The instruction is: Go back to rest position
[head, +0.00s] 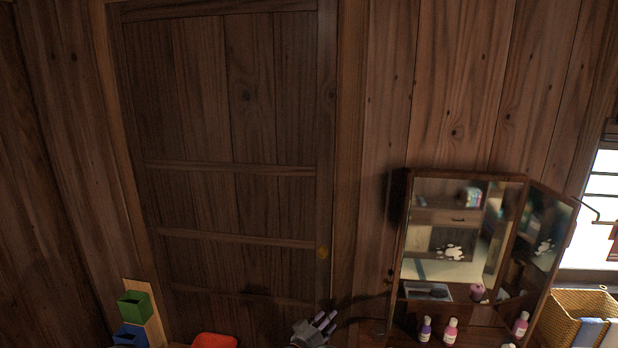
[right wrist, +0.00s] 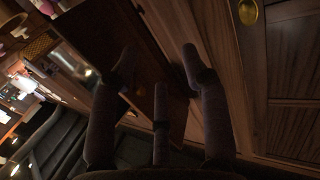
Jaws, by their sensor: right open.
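My right gripper (head: 322,322) shows at the bottom middle of the head view, with its fingers spread apart and nothing between them. It is in front of the lower part of the wooden door, left of the mirror stand. In the right wrist view its dark fingers (right wrist: 158,80) are open and empty, with wood panelling beyond them. My left gripper does not show in either view.
A woven basket (head: 565,305) is far right. A green box (head: 135,307), blue box (head: 130,336) and red object (head: 214,341) are lower left.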

